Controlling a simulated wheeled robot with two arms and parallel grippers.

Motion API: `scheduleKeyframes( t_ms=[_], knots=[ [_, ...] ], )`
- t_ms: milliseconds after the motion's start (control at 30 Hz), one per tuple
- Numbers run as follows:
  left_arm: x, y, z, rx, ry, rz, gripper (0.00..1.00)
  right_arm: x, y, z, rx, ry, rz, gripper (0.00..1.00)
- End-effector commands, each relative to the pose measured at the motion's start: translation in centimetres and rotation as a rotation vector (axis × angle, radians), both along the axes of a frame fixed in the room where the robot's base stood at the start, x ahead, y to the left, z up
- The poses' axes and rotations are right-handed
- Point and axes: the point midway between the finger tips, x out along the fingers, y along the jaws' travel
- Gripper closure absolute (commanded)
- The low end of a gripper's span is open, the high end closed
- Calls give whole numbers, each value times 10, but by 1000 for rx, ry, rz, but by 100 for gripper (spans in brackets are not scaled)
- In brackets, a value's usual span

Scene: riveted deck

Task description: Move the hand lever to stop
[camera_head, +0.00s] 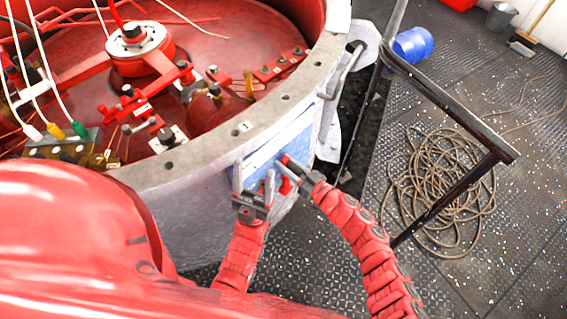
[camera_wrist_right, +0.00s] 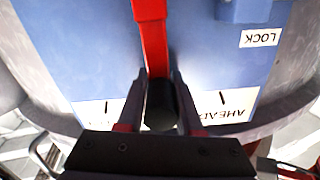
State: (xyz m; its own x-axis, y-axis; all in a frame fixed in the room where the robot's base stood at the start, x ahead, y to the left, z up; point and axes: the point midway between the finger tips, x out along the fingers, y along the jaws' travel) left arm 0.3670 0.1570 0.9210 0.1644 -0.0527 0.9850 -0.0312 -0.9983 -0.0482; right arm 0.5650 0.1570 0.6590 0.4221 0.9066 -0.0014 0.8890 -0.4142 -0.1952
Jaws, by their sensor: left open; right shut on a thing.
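The hand lever, a red bar (camera_wrist_right: 151,38) with a black knob (camera_wrist_right: 161,104), stands in front of a blue panel (camera_wrist_right: 60,45) in the right wrist view. My right gripper (camera_wrist_right: 160,98) is shut around the knob. The lever lies between the AHEAD label (camera_wrist_right: 222,106) on the right and a white label (camera_wrist_right: 95,110) on the left, whose text is hidden. In the head view my right gripper (camera_head: 284,171) is at the blue panel (camera_head: 298,137) on the drum's outer wall, hiding most of the lever. My left gripper (camera_head: 253,180) is open and empty beside it.
A LOCK label (camera_wrist_right: 261,38) sits beside a blue block on the panel. The grey drum rim (camera_head: 205,151) rises behind my grippers.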

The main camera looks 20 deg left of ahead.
Motion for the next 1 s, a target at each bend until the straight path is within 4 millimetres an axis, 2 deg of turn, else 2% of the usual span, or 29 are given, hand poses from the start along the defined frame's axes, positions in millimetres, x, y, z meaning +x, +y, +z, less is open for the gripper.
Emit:
scheduleKeyframes(
  t_ms=[267,300,433,767,867,1000],
  knots=[
    [0,0,0,0,0,0,37,2,-2,0,1,2,-4,100],
    [0,0,0,0,0,0,37,1,-1,0,1,2,-4,60],
    [0,0,0,0,0,0,37,1,-1,0,1,1,-3,37],
    [0,0,0,0,0,0,37,0,-2,0,0,0,-1,37],
    [0,0,0,0,0,0,37,-3,-10,-1,-3,0,-2,37],
    [0,0,1,0,0,0,37,-14,-31,0,0,-1,1,37]
  ],
)
